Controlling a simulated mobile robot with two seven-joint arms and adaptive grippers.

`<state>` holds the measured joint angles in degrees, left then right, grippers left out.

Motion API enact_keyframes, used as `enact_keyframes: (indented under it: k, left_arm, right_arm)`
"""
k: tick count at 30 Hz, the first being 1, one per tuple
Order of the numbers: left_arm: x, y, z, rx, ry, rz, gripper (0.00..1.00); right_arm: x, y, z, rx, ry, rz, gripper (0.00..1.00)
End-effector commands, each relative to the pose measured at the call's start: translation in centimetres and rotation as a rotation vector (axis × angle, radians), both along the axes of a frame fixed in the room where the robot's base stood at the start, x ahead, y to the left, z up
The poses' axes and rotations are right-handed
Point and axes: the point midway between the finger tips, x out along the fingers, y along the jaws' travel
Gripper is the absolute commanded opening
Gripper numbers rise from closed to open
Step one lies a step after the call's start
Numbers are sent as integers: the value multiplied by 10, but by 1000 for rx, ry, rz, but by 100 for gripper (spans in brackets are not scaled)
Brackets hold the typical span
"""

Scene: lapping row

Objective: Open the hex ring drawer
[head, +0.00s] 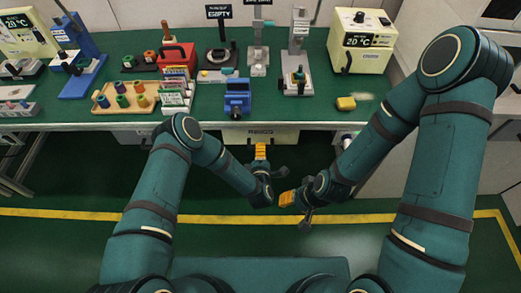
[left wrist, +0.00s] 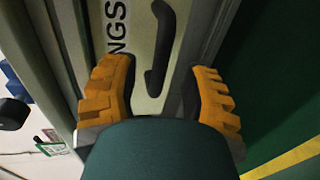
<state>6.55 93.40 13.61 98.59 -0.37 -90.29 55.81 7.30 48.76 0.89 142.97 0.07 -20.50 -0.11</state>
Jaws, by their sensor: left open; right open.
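The hex ring drawer (head: 285,136) is a pale front under the bench's front edge, with a label only partly readable. It looks closed. In the left wrist view the drawer front (left wrist: 133,68) shows the letters "NGS" and a dark bar handle (left wrist: 160,62). My left gripper (head: 260,151) is open in front of the drawer. Its two orange fingers stand on either side of the handle in the wrist view, apart from it as far as I can see. My right gripper (head: 287,199) is open and empty, lower and to the right, away from the drawer.
The green bench top (head: 300,107) carries a blue device (head: 237,98) above the drawer, a yellow block (head: 346,103), a wooden tray of coloured pieces (head: 101,104) and several instruments. The floor in front is clear, with a yellow line (head: 60,213).

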Motion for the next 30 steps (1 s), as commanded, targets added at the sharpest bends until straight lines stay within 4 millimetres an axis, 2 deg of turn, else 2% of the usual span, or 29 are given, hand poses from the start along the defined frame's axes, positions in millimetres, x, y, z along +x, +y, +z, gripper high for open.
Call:
enact_keyframes:
  k: [6, 17, 20, 21, 22, 30]
  left_arm:
    - [21, 0, -5, 0, -2, 0, 46]
    - [25, 0, -5, 0, 0, 0, 46]
    - [25, 0, -5, 0, 0, 0, 17]
    - [25, 0, -5, 0, 0, 0, 3]
    - [25, 0, -5, 0, 0, 0, 0]
    - [24, 1, -5, 1, 0, 0, 0]
  right_arm:
    - [1, 0, -6, 0, -3, -1, 47]
    - [1, 0, -6, 0, -3, -1, 47]
    - [1, 0, -6, 0, -3, -1, 47]
    - [1, 0, -6, 0, -3, -1, 47]
    - [1, 0, -6, 0, -3, -1, 47]
    - [1, 0, -6, 0, -3, -1, 47]
